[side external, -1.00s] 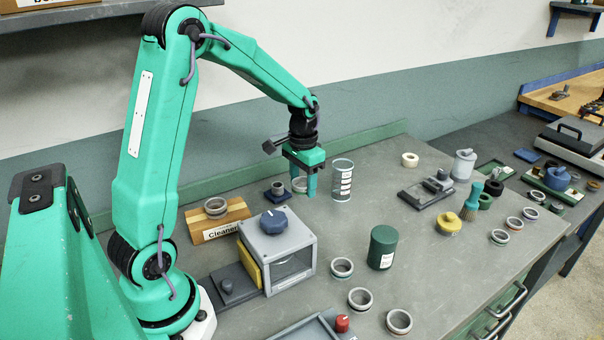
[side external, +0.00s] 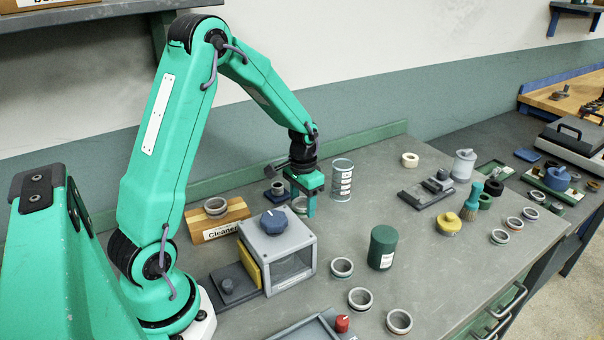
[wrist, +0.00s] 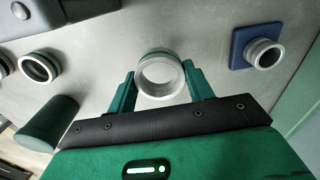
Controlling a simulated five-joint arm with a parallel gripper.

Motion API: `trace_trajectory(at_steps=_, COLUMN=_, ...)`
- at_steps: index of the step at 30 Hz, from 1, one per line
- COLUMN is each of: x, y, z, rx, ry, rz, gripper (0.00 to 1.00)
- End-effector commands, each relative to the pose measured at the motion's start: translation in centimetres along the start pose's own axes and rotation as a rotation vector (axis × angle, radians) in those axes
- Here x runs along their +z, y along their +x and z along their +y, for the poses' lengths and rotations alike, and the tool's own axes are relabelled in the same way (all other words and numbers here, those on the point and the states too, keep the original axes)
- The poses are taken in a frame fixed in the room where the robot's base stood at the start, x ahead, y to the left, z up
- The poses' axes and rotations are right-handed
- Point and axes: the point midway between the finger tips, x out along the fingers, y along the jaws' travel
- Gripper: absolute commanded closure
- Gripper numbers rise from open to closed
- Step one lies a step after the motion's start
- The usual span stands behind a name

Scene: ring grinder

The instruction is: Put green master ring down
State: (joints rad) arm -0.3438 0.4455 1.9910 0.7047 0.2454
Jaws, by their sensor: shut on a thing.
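The green master ring (wrist: 158,78) is a silvery metal ring with a green band, held between my fingertips in the wrist view. Its opening faces the wrist camera. In the side view the ring (side external: 299,205) shows only partly, beside the finger. My gripper (side external: 309,206) points down low over the grey bench, behind the clear-fronted box. It also shows in the wrist view (wrist: 160,85), with both green fingers touching the ring's sides. I cannot tell whether the ring touches the bench.
A blue base with a ring-topped post (wrist: 263,54) stands close by. A labelled clear cylinder (side external: 342,180) is just right of my gripper. The clear-fronted box (side external: 277,250) and dark green can (side external: 383,247) stand nearer the camera. Bare bench lies between can and gripper.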

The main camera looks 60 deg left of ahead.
Motion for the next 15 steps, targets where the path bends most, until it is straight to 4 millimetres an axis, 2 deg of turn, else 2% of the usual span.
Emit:
trace_trajectory(at_steps=9, x=0.1, y=3.0, z=0.0, rx=0.001, ry=0.0, rz=-0.003, gripper=0.76)
trace_trajectory(at_steps=15, x=0.0, y=3.6, z=0.0, rx=0.0, ry=0.0, rz=0.0, gripper=0.76)
